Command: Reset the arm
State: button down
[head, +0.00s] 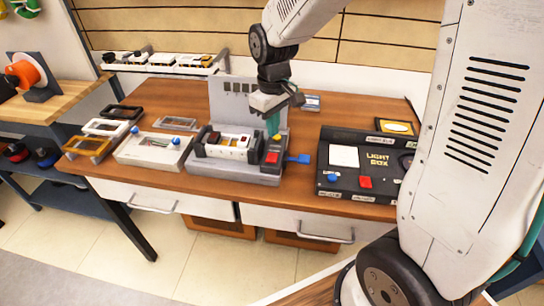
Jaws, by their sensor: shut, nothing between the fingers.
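My gripper (273,125) hangs down from my arm above the right part of a grey machine (235,172) on the wooden desk. Its fingers look closed together, with nothing seen between them.
A black light box (385,188) with red and blue buttons stands right of the machine. A white box with blue knobs (155,148) and several frames (88,148) stand to the left. A wall shelf (160,68) holds small items behind. The desk's front edge (330,206) is clear.

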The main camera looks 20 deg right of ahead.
dwell(0.3)
jog(key=shift+s, duration=0.25)
jog(key=s+d+r+m, duration=0.1)
jog(key=s+r, duration=0.3)
jog(key=s, duration=0.3)
jog(key=s+d+r+m+t, duration=0.1)
jog(key=s+r, duration=0.3)
jog(key=s, duration=0.4)
jog(key=s+d+r+m, duration=0.1)
jog(key=s+r+m, duration=0.2)
jog(key=s, duration=0.5)
jog(key=shift+s+r, duration=0.25)
jog(key=shift+r, duration=0.25)
jog(key=shift+d, duration=0.2)
